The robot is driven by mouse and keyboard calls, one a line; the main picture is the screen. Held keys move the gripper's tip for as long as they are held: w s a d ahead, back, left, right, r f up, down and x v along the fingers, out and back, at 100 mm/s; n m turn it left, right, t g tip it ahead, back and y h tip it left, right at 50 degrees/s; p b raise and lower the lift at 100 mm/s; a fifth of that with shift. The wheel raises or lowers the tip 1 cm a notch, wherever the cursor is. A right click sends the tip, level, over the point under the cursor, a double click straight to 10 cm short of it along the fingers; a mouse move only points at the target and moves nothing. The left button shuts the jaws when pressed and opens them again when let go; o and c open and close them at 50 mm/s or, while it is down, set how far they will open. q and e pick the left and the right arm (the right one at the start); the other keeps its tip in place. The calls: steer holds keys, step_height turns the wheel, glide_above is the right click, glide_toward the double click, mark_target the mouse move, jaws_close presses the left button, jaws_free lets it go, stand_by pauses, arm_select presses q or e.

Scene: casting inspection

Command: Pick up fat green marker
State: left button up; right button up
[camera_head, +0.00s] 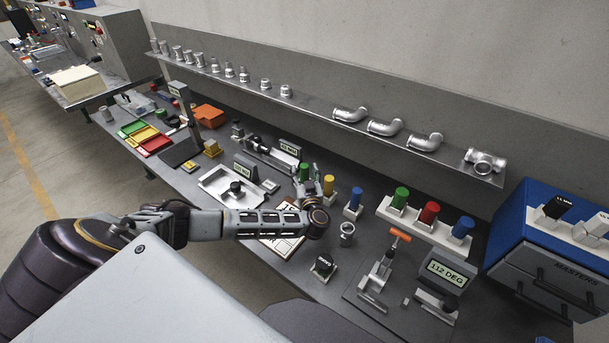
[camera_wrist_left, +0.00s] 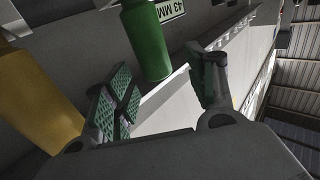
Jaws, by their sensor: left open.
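A green marker (camera_head: 304,172) stands upright at the back of the bench, beside a yellow one (camera_head: 328,184) and a blue one (camera_head: 355,197). A second green marker (camera_head: 400,197), which looks thicker, stands in a white rack (camera_head: 424,228) with a red and a blue one. My left gripper (camera_head: 310,186) is open and empty, close to the first green marker and the yellow one. In the left wrist view, a green cylinder (camera_wrist_left: 147,42) lies just beyond the gap between the open fingers (camera_wrist_left: 160,92); contact is unclear. A yellow cylinder (camera_wrist_left: 42,92) is at left. My right gripper is out of view.
A metal cup (camera_head: 347,234) and a small black-topped block (camera_head: 324,265) stand just right of my left wrist. An orange-handled clamp (camera_head: 385,262) and an angle display (camera_head: 446,272) are farther right. A shelf with metal fittings (camera_head: 350,114) runs behind.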

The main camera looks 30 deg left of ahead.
mark_target(305, 169)
arm_select(q)
steer(key=shift+x, duration=1.8)
steer(key=shift+d, duration=0.1)
steer(key=c, duration=1.1)
steer(key=shift+r, duration=0.1)
steer(key=shift+c, duration=0.2)
steer(key=shift+r+p, duration=0.35)
steer(key=shift+r, duration=4.55)
steer(key=shift+w, duration=0.1)
